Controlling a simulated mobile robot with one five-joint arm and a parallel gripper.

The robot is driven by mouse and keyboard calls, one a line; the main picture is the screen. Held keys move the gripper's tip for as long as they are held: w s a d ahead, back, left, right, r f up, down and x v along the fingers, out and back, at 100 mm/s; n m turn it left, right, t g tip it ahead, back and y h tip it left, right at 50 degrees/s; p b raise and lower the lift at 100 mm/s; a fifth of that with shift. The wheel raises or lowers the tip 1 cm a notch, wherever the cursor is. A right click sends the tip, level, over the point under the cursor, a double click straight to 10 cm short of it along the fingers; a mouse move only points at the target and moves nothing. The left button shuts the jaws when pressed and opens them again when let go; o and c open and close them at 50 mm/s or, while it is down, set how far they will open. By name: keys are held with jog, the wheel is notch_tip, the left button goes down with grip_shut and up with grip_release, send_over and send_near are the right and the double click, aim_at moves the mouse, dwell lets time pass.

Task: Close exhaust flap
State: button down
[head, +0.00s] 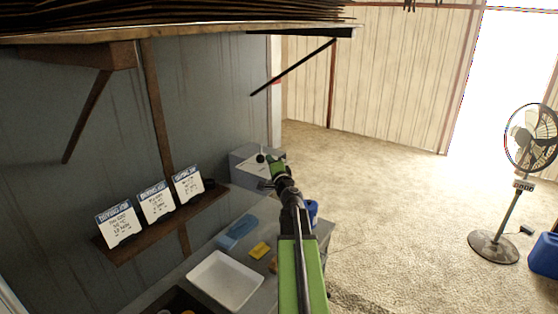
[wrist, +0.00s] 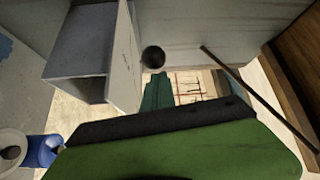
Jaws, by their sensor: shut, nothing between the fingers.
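A grey metal box (head: 243,163) stands at the far end of the bench, against the wall. In the wrist view the grey duct-like box (wrist: 85,50) has an open, dark mouth facing the camera. A flat grey panel (wrist: 126,60) stands beside that mouth and looks like the flap. A black round knob (wrist: 153,57) is close to the panel; it also shows in the head view (head: 260,158). My green gripper (head: 277,165) is at the box, right of the knob. Its fingers (wrist: 160,90) are shut and empty, just below the knob in the wrist view. Contact cannot be told.
A white tray (head: 225,281), a blue item (head: 237,232) and a yellow item (head: 260,251) lie on the bench. Cards (head: 155,202) stand on a wall shelf (head: 160,224). A thin dark rod (wrist: 245,87) crosses the wrist view. The floor at right is open, with a fan (head: 528,140).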

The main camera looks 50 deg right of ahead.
aim_at(259, 159)
jog(key=shift+w+a, duration=0.55)
jog(key=shift+a, duration=0.2)
jog(key=shift+w+a, duration=0.55)
jog(key=shift+a, duration=0.2)
